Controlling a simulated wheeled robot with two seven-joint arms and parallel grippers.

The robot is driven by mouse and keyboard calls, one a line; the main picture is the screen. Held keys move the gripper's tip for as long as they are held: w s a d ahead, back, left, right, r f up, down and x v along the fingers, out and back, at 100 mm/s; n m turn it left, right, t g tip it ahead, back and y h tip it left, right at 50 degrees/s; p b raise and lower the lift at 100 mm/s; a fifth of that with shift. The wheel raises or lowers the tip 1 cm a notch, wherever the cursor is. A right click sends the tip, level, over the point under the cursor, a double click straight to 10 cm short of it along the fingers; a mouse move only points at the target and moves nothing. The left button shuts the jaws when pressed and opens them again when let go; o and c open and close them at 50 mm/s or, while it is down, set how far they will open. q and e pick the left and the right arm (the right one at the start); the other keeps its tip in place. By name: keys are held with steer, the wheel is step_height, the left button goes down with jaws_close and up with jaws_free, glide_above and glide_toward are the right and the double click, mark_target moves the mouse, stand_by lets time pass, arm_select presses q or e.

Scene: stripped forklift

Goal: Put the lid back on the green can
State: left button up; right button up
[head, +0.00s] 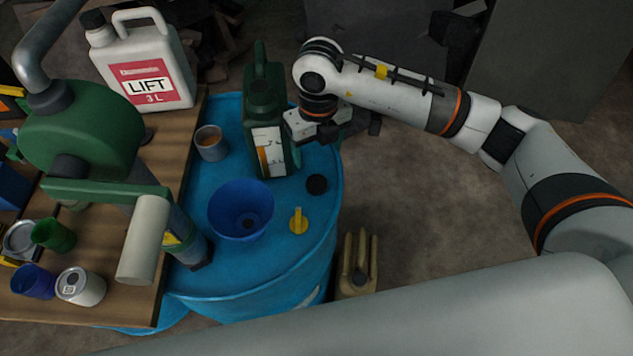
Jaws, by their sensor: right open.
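The green can (264,120) stands upright on a blue drum, with a white and orange label on its front. A small round black lid (317,184) lies flat on the drum, to the right of the can's base. A yellow cap with a raised tab (298,222) lies below it; I cannot tell which one belongs to the can. The can's mouth does not show clearly. My right gripper (350,128) is open beside the can's right side, above and right of the black lid; whether it touches the can is unclear. My left gripper is out of view.
The blue drum top (283,258) also holds a blue funnel or bowl (241,208) and a grey cup (211,143). A wooden bench (180,165) on the left bears a green pump (85,135), a white LIFT jug (143,60) and several small cups.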

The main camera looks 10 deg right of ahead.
steer(key=shift+d, duration=0.1)
steer(key=p, duration=0.2)
glide_above(316, 183)
steer(key=f, duration=0.6)
steer(key=shift+s+d, duration=0.1)
steer(key=shift+d, duration=0.1)
steer(key=shift+f, duration=0.45)
steer(key=shift+f+p, duration=0.15)
steer(key=shift+p, duration=0.3)
step_height(316, 183, down, 4)
steer(key=shift+a+r+p, duration=0.15)
steer(key=shift+p, duration=0.75)
steer(key=shift+f, duration=0.6)
steer(key=shift+c, duration=0.5)
